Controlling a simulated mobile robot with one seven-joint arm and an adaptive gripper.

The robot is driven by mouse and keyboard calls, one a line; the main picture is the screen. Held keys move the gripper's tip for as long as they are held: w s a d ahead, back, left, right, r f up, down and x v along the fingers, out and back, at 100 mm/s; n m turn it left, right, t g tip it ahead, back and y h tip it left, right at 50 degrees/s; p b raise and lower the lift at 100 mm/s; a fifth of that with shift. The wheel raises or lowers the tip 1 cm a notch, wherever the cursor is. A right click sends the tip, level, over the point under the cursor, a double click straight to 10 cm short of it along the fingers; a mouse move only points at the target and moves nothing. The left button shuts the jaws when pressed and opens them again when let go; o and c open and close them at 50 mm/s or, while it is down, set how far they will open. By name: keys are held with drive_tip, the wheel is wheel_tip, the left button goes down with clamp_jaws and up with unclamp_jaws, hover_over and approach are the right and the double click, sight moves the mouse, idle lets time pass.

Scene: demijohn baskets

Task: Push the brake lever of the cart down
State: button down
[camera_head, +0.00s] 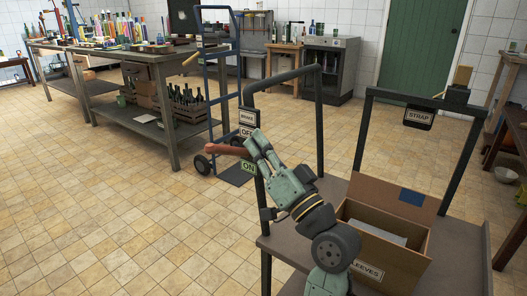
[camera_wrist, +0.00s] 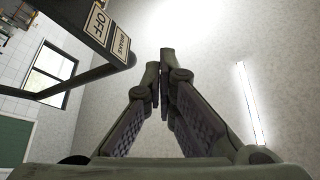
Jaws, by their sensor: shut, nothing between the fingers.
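The cart's brake lever (camera_head: 224,149) is a red handle sticking out to the left from the cart's near-left post, roughly level. Above its inner end are a BRAKE plate (camera_head: 247,117) and an OFF plate (camera_head: 246,131); a green ON plate (camera_head: 248,167) is below. My gripper (camera_head: 254,139) is shut and empty, its tips beside the post near the OFF plate and the lever's inner end. I cannot tell whether they touch the lever. In the wrist view the shut fingers (camera_wrist: 162,75) point upward, with the OFF plate (camera_wrist: 97,22) at upper left; the lever is not visible there.
The grey cart (camera_head: 455,262) carries an open cardboard box (camera_head: 398,258) labelled SLEEVES. A STRAP plate (camera_head: 419,116) hangs from its far frame. A blue hand truck (camera_head: 236,60) stands behind the lever, near a workbench (camera_head: 160,57). Tiled floor (camera_head: 130,215) to the left is clear.

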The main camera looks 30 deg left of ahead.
sight(229, 151)
drive_tip(key=p+x, duration=0.1)
drive_tip(key=x, duration=0.5)
drive_tip(key=shift+s+a+f, duration=0.1)
drive_tip(key=shift+s+f, duration=0.2)
drive_tip(key=shift+f, duration=0.3)
drive_tip(key=shift+s+a+f, duration=0.1)
drive_tip(key=shift+s+f, duration=0.25)
drive_tip(key=shift+f, duration=0.3)
drive_tip(key=shift+s+a+f, duration=0.1)
drive_tip(key=shift+s+f, duration=0.2)
drive_tip(key=shift+f, duration=0.3)
drive_tip(key=shift+d+f+b, duration=0.1)
drive_tip(key=shift+f+b, duration=0.05)
drive_tip(key=shift+b, duration=0.55)
drive_tip(key=shift+s+f+n+g+b, duration=0.15)
drive_tip(key=shift+n+g+b, duration=0.25)
drive_tip(key=shift+n+b, duration=0.3)
